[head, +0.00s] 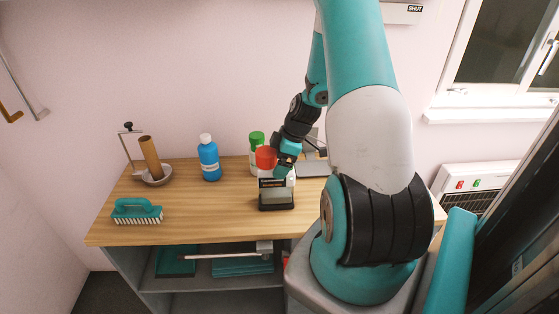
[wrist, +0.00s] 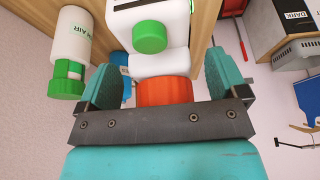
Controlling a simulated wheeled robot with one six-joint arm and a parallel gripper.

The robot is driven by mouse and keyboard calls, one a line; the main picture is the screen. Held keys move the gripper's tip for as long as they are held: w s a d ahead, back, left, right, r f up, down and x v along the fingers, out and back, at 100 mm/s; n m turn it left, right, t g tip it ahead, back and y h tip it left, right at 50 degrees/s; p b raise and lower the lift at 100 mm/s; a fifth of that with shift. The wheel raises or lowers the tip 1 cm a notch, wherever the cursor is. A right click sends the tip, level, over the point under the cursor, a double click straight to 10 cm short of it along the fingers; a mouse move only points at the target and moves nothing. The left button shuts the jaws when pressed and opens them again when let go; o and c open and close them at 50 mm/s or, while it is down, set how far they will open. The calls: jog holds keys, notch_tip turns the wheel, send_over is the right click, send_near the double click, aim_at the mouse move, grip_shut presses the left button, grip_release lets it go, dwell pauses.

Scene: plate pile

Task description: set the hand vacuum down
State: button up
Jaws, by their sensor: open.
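What I take to be the hand vacuum is a white body with a round green part and an orange end (wrist: 165,91) in the wrist view. In the head view its orange part (head: 266,157) shows at the back middle of the wooden table, above a black base with a pale panel (head: 276,198). My gripper (head: 284,167) is at the orange part. In the wrist view my gripper (wrist: 160,82) is open, with one teal finger on each side of the orange end and gaps between. Whether the vacuum rests on the black base is hard to tell.
A white bottle with a green cap (head: 256,140) stands close to my gripper.

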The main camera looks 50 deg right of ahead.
jog(key=b+v, duration=0.4)
jog(key=v, duration=0.7)
jog(key=w+a+r+g+y, duration=0.15)
jog(key=a+r, duration=0.25)
jog(key=a, duration=0.8)
jog(key=w+a+r+h, duration=0.1)
jog(key=w+a+r, duration=0.15)
jog(key=a, duration=0.85)
jog(key=s+a+r+m+g, duration=0.1)
jog(key=s+a+r+g, duration=0.1)
jog(key=s+a, duration=1.3)
jog(key=a+r+y, duration=0.1)
jog(key=a, duration=0.2)
jog(key=shift+s+a+r, duration=0.15)
jog(key=shift+s+r, duration=0.05)
jog(key=shift+s, duration=0.05)
